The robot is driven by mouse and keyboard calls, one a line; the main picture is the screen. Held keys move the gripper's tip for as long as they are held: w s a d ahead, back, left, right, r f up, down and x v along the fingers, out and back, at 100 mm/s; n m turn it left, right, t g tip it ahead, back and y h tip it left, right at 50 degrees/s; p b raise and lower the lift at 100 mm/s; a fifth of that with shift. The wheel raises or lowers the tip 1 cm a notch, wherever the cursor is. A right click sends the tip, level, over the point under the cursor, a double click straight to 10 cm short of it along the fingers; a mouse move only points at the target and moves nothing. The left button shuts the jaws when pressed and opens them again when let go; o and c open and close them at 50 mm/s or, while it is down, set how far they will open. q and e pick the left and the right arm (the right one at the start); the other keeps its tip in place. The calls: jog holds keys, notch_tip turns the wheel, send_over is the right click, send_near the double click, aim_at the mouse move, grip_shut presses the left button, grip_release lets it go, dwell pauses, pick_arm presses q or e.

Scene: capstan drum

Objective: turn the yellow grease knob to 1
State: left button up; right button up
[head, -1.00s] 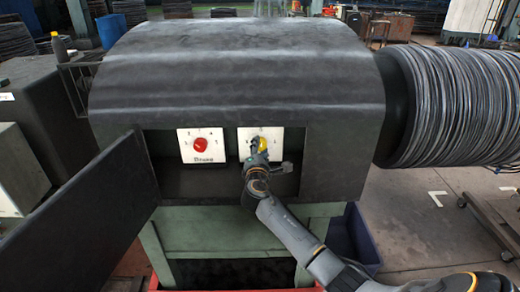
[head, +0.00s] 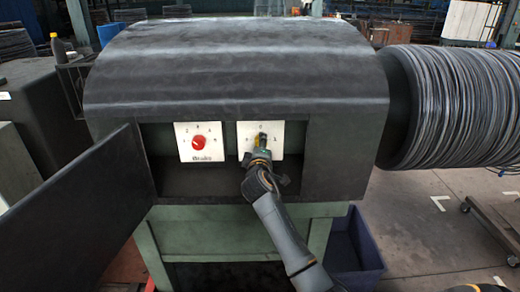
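The yellow grease knob (head: 258,140) sits on a white dial plate (head: 247,129) in the right part of the machine's open recess. My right gripper (head: 262,141) is at the knob in the head view, and its fingers cover most of it. Only a little yellow shows between and beside the dark fingertips. The fingers are too small and overlapped to tell whether they are closed on the knob. Small marks stand around the knob at the top, left and right of the plate; they are hard to read, and the lower plate is hidden. My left gripper is not in view.
A red knob (head: 198,143) on a second white plate (head: 211,155) is just left. The open dark door (head: 75,215) swings out to the left. The recess has a ledge (head: 195,180) below the plates. A wire-wound drum (head: 450,105) juts out at right.

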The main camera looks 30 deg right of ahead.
jog(key=shift+m+y+b, duration=0.4)
jog(key=shift+m+b, duration=0.4)
jog(key=shift+m, duration=2.7)
jog(key=shift+d+t, duration=0.1)
jog(key=shift+t, duration=0.2)
jog(key=o, duration=1.2)
jog(key=shift+s, duration=0.15)
jog(key=v, duration=1.2)
jog(key=shift+r, duration=0.1)
